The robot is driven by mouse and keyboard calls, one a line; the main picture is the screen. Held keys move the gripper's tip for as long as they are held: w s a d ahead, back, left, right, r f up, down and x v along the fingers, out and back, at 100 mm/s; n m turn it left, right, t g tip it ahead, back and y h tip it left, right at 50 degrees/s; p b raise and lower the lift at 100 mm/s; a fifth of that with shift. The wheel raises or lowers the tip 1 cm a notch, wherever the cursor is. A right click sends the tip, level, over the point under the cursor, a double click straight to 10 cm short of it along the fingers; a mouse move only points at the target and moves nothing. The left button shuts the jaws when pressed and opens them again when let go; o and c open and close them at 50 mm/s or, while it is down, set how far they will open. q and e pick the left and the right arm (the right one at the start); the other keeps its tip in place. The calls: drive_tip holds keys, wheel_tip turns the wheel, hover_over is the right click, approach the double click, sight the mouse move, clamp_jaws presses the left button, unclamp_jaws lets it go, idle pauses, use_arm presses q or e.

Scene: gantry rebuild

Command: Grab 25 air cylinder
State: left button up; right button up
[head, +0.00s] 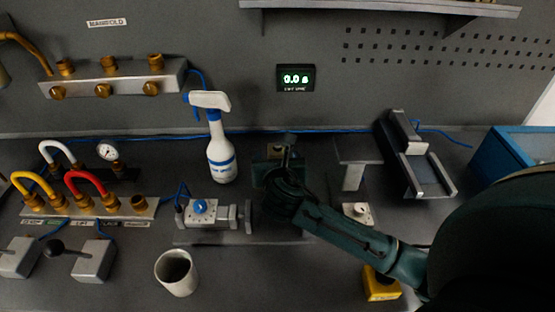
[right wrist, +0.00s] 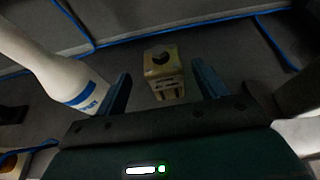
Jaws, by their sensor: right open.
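No part that I can surely name as the air cylinder shows. A beige block (right wrist: 168,88) with a round dark hole in its top and small lettering on its front stands between and beyond the fingers in the right wrist view. In the head view only a bit of the block (head: 274,151) shows behind my gripper. My right gripper (head: 279,165) is open and empty, pointing down close to it. Its two fingers (right wrist: 163,82) are apart, with visible gaps to the block. A silver device with a blue knob (head: 201,207) lies left of the gripper. My left gripper is out of view.
A white spray bottle (head: 221,160) stands close left of the gripper. A white cup (head: 177,272) is at the front. A grey stand (head: 353,174), a silver rail fixture (head: 427,175) and a blue bin (head: 512,160) are to the right. Blue tubing (head: 330,131) runs along the back.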

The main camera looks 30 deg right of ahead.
sight(278, 154)
drive_tip(key=x, duration=0.5)
drive_tip(key=shift+d+r, duration=0.15)
drive_tip(key=shift+c, duration=0.4)
